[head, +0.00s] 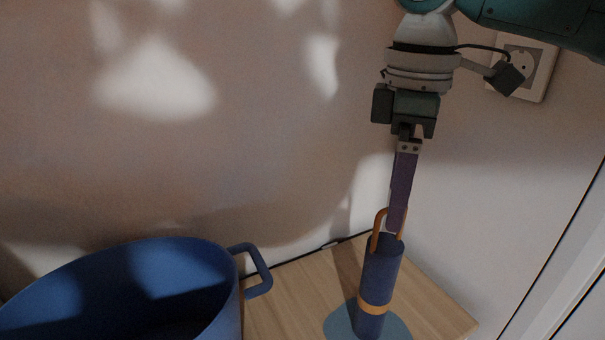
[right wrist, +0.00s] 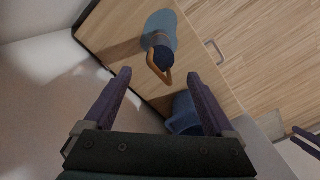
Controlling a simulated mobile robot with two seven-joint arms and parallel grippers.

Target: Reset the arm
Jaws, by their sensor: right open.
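My right gripper (head: 397,222) points down in the head view, with its purple fingers just above a blue cylinder. In the right wrist view its two fingers (right wrist: 160,80) are spread apart with nothing between the tips. The blue cylinder (head: 379,278) stands upright on a round blue base (head: 398,326) and has an orange band and an orange loop (head: 377,232) on top. In the right wrist view the orange loop (right wrist: 156,72) lies just beyond the fingertips. Purple parts (right wrist: 306,140) at that view's right edge look like my left gripper, mostly cut off.
A large blue tub (head: 185,262) with a side handle stands left of the cylinder. Both are on a wooden top (head: 290,300). The wall (head: 250,130) is close behind, with a socket (head: 522,68) at upper right. Wooden fronts with a handle (right wrist: 214,52) show in the wrist view.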

